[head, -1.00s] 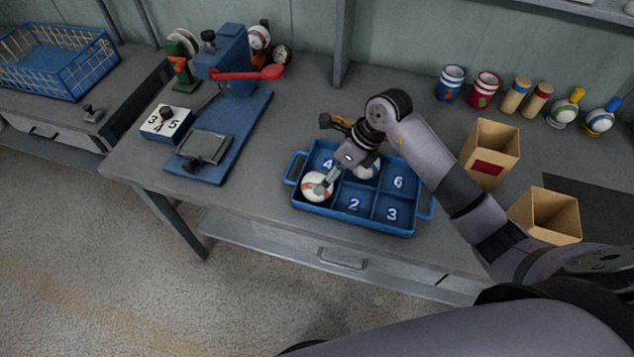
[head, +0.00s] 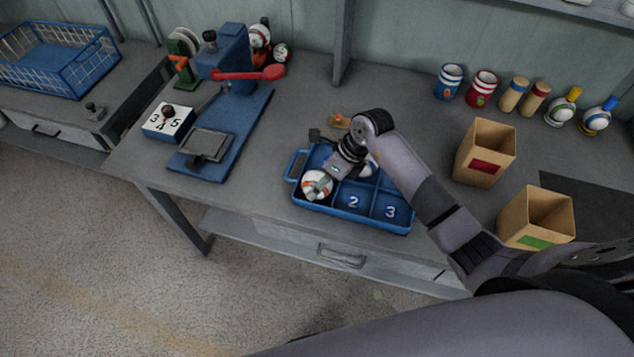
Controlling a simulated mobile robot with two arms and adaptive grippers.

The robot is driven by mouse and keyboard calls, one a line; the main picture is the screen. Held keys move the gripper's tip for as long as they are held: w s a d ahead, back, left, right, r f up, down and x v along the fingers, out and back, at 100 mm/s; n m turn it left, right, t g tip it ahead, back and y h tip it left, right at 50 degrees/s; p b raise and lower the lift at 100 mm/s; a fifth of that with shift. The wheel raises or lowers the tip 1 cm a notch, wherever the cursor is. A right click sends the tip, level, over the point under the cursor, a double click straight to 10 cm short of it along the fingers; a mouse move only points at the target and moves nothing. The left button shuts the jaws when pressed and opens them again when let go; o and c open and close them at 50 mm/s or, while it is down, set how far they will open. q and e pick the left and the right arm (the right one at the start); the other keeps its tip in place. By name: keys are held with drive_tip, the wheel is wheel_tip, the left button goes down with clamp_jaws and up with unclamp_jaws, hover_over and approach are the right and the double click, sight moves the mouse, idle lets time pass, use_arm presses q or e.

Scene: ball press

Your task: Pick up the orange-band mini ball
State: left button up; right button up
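The orange-band mini ball (head: 316,184) is white with an orange band. It is at the front-left compartment of the blue numbered tray (head: 352,212). My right gripper (head: 322,183) comes down at a slant from the upper right, and its fingers are at the ball. Whether they grip it or only sit beside it is too small to tell. Another whitish ball (head: 371,167) shows partly behind my wrist, in the tray's back row. My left gripper is not in view.
A blue press (head: 232,70) with a red lever stands left of the tray. Two cardboard boxes (head: 484,152) (head: 536,217) stand to the right. Jars and capped bottles line the back right. A small orange item (head: 338,121) lies behind the tray.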

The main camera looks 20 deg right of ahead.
drive_tip(key=c, duration=0.6)
drive_tip(key=shift+c, duration=0.2)
